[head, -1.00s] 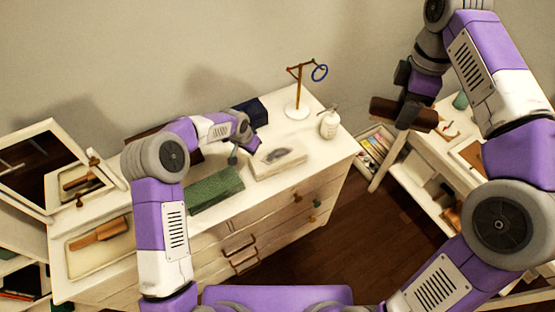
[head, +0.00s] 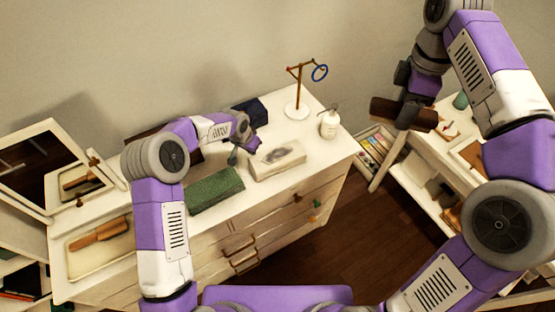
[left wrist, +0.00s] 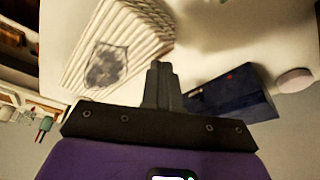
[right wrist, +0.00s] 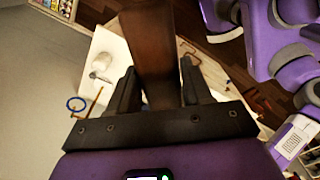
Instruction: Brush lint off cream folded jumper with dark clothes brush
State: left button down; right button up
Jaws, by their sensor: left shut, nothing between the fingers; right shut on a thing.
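The cream folded jumper (head: 262,172) lies on the white dresser, with a grey lint patch on its top. It also shows in the left wrist view (left wrist: 142,52), where the patch is clear. My left gripper (head: 234,157) is shut and empty, just left of the jumper; its closed fingers show in the left wrist view (left wrist: 160,80). My right gripper (right wrist: 152,90) is shut on the dark brown clothes brush (right wrist: 150,40). In the head view, the brush (head: 388,110) is held up to the right, beyond the dresser's right end and apart from the jumper.
A green folded cloth (head: 215,191) and a dark blue item (head: 250,112) lie near the jumper. A ring stand (head: 298,108) and white pump bottle (head: 329,125) stand at the back right. A wooden-handled brush (head: 98,233) lies on a tray, left, near a mirror (head: 35,165).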

pick_arm(q)
jog(key=shift+f+b, duration=0.4)
jog(key=shift+f, duration=0.05)
pick_arm(e)
jog(key=shift+f, duration=0.35)
pick_arm(q)
jog(key=shift+r, duration=0.15)
pick_arm(e)
jog(key=shift+r, duration=0.1)
